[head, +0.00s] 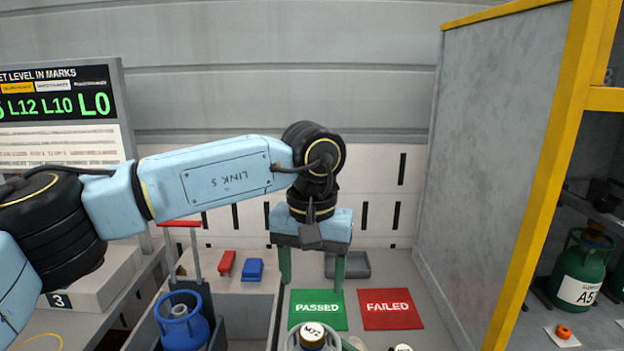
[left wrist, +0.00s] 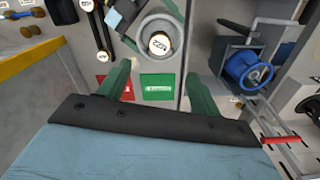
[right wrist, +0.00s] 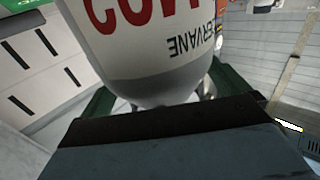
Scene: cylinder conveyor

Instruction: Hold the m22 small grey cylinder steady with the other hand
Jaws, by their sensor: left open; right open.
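The small grey cylinder (head: 301,343) stands at the bottom edge of the head view, its labelled cap on top and its body cut off. The left wrist view shows its cap (left wrist: 158,44) and grey collar from above. In the right wrist view its pale grey body (right wrist: 150,60) with red lettering fills the middle. My left gripper (head: 312,280) is open and empty, pointing down, above and beyond the cylinder. My right gripper (right wrist: 160,100) is open with its fingers on either side of the cylinder body; whether they touch it is hidden.
Green PASSED (head: 317,309) and red FAILED (head: 391,308) mats lie on the table beyond the cylinder. A grey tray (head: 348,266) is behind them. A blue cylinder (head: 181,322) stands at the left. A grey partition (head: 490,150) and a shelf with a green cylinder (head: 582,268) bound the right.

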